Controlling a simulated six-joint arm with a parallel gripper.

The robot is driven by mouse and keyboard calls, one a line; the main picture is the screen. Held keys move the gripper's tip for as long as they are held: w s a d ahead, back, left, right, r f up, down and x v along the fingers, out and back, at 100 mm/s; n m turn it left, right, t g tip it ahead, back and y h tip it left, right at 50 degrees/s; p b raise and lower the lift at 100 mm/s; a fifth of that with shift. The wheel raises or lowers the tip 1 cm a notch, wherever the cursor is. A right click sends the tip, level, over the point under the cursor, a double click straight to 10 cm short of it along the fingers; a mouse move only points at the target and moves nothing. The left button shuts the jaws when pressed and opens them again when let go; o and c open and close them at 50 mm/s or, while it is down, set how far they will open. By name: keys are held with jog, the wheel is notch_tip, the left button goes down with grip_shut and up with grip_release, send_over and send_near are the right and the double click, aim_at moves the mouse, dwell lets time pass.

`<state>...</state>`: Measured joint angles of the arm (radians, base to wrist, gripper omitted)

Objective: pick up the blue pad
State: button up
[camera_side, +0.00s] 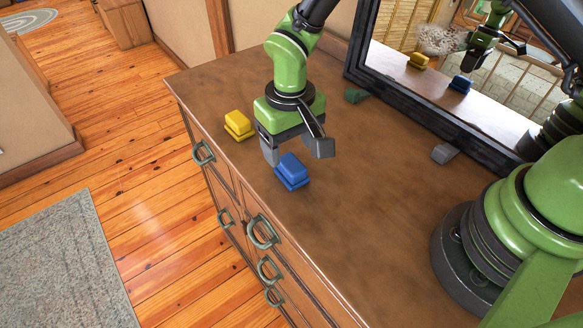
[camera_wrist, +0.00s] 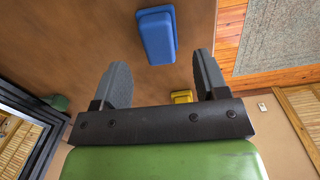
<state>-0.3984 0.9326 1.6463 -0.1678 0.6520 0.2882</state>
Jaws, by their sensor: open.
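The blue pad (camera_side: 292,171) lies on the brown dresser top near its front edge in the side view. It also shows in the wrist view (camera_wrist: 157,36), at the top middle, beyond the fingertips. My gripper (camera_side: 297,152) is open and empty. In the side view it hangs over the dresser just behind the blue pad, its fingers spread. In the wrist view its two grey fingers (camera_wrist: 160,75) stand apart, with the blue pad ahead of the gap between them. I cannot tell the exact height of the fingertips above the top.
A yellow pad (camera_side: 239,125) lies near the left end of the dresser top (camera_side: 340,235). A green block (camera_side: 356,96) and a grey block (camera_side: 444,153) lie near the dark-framed mirror (camera_side: 420,120) at the back. The middle and front right of the top are clear.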

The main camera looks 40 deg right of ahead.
aim_at(292, 163)
notch_tip(292, 163, down, 5)
jog(key=shift+d+f, duration=0.1)
jog(key=shift+s, duration=0.1)
jog(key=c, duration=1)
notch_tip(292, 163, up, 10)
jog(key=shift+r, duration=0.1)
jog(key=o, duration=0.3)
jog(key=shift+c, duration=1.1)
jog(key=shift+d, duration=0.3)
jog(key=shift+w+d+r+h, duration=0.75)
jog(key=shift+d+h, duration=2.1)
jog(key=shift+d, duration=2)
jog(key=shift+w+d+r+h, duration=0.8)
jog(key=shift+d+h, duration=2)
jog(key=shift+d, duration=2.05)
jog(key=shift+w+d+r+h, duration=0.45)
jog(key=shift+d+r+h, duration=0.55)
jog(key=shift+d+h, duration=2.85)
